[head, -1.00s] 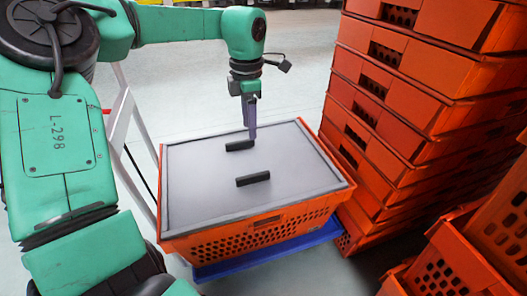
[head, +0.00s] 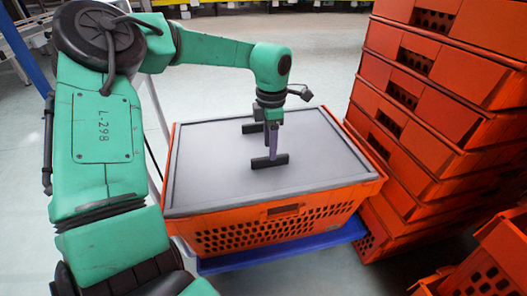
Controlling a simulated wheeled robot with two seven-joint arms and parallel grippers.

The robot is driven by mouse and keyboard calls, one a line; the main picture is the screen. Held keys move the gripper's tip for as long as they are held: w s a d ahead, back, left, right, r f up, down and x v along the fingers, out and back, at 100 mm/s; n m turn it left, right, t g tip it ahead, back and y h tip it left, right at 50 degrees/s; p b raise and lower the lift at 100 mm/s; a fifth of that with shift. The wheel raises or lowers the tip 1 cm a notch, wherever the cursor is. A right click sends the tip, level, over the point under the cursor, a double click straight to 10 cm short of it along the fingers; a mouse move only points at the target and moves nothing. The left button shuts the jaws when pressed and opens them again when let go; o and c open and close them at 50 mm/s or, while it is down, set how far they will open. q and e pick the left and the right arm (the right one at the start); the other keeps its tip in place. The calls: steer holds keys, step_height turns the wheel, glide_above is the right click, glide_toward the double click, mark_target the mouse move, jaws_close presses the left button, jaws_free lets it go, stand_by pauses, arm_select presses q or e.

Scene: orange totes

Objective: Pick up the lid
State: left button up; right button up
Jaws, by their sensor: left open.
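The grey lid (head: 215,180) lies flat on top of an orange tote (head: 215,236). It has two short black bar handles, a front handle (head: 283,159) and a rear handle (head: 250,128). My left gripper (head: 272,154) comes down from above, open, with its fingertips at the middle of the front handle. The fingers overlap that handle in the picture; whether they touch it or straddle it I cannot tell. The gripper partly hides the rear handle's right end. My right gripper is not in view.
The tote stands on a blue base (head: 290,250). A tall stack of orange totes (head: 420,110) rises close on the right. More orange totes (head: 490,255) stand at the lower right. Open floor (head: 325,70) lies behind the lidded tote.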

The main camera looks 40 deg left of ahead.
arm_select(q)
step_height(320, 180, down, 5)
steer(key=shift+f+b, duration=0.1)
steer(key=shift+b, duration=1)
jaws_close()
steer(key=shift+w+r, duration=0.1)
steer(key=shift+r, duration=0.1)
